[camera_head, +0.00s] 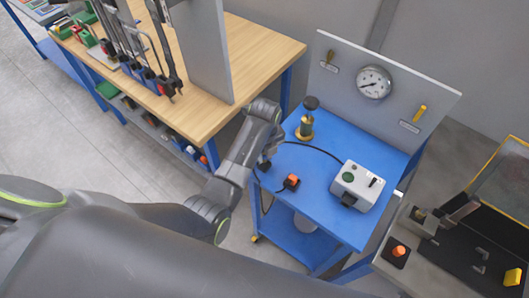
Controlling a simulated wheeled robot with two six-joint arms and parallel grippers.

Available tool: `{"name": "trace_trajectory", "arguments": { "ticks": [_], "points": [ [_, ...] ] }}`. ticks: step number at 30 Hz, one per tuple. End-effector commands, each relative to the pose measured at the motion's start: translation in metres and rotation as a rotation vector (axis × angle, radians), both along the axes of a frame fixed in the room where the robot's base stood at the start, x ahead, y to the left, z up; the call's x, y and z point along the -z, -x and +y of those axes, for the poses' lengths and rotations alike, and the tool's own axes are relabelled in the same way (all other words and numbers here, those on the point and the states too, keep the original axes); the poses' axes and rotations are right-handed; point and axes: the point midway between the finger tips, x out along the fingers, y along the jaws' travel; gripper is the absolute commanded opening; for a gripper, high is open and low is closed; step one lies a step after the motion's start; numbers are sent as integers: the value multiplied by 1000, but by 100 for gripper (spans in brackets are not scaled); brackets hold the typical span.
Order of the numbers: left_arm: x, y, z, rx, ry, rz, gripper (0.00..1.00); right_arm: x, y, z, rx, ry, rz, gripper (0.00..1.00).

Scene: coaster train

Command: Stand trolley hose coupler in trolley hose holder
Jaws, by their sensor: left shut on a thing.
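My left gripper (264,164) is at the left edge of the blue trolley (325,205). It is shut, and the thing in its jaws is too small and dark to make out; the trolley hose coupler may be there. A thin black hose (315,149) curves over the trolley top from the white-grey box to near this gripper. A dark line also runs below the gripper towards a small black piece with an orange top (291,182). I cannot tell which piece is the trolley hose holder. My right gripper is out of view.
A brass fitting with a black knob (305,125) stands at the trolley's back left. The white-grey box (357,185) stands at right, below a gauge panel (405,85). A wooden workbench (250,50) with tools is at left, a dark machine bench (470,245) at right.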

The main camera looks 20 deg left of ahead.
Motion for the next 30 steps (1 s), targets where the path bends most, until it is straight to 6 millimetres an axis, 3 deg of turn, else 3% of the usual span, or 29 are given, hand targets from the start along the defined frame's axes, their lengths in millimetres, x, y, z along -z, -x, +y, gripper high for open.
{"name": "trace_trajectory", "arguments": {
  "ticks": [30],
  "points": [
    [-1,0,0,0,0,0,0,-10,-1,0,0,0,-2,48]
  ]
}}
